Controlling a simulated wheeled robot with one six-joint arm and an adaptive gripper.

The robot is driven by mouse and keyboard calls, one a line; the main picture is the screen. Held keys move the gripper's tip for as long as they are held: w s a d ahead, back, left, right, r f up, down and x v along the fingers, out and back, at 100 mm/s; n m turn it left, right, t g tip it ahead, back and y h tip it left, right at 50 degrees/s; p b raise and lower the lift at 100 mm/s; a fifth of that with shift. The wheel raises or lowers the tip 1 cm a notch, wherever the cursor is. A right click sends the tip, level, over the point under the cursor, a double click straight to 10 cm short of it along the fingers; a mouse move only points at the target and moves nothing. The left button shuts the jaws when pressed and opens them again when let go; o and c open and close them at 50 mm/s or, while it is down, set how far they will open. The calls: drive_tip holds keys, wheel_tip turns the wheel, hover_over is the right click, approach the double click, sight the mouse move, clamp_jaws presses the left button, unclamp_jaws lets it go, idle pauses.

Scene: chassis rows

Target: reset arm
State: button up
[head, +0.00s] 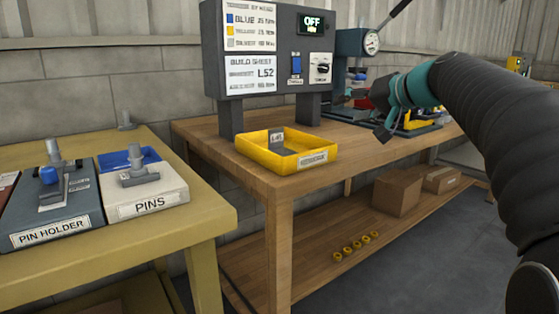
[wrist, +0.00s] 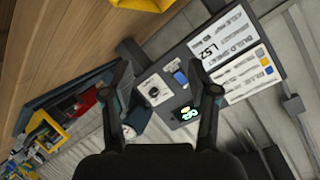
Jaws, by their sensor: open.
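My gripper (head: 384,122) hangs at the end of my arm in front of the wooden bench, right of the control panel in the head view. In the wrist view my gripper (wrist: 165,85) has its two fingers spread apart, with nothing held between them. Beyond the fingers, the wrist view shows the control panel (wrist: 222,62) turned on its side. In the head view the same panel (head: 262,50) stands on two legs on the bench. A blue switch (head: 296,65) and a dark knob (head: 322,67) sit below the display.
A yellow tray (head: 318,160) sits on the wooden bench (head: 225,150). A press with a round gauge (head: 371,42) stands behind my gripper. The pin holder (head: 50,222) and pins box (head: 150,195) are on the left table (head: 205,205). Cardboard boxes (head: 397,194) and yellow rings (head: 355,247) lie on the lower shelf.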

drive_tip(key=s+f+g+h+p, duration=0.2)
drive_tip(key=s+f+g+h, duration=0.1)
drive_tip(key=s+f, duration=1)
drive_tip(key=s+f+n+g+h+p, duration=0.1)
drive_tip(key=s+f+g+h+p, duration=0.1)
drive_tip(key=s+f, duration=1.1)
drive_tip(key=s+h+p, duration=0.1)
drive_tip(key=s+h, duration=0.1)
drive_tip(key=s, duration=0.6)
drive_tip(key=shift+a+g+h, duration=0.2)
drive_tip(key=shift+g+h, duration=0.2)
drive_tip(key=c, duration=0.3)
drive_tip(key=shift+a, duration=0.1)
drive_tip(key=shift+c, duration=0.3)
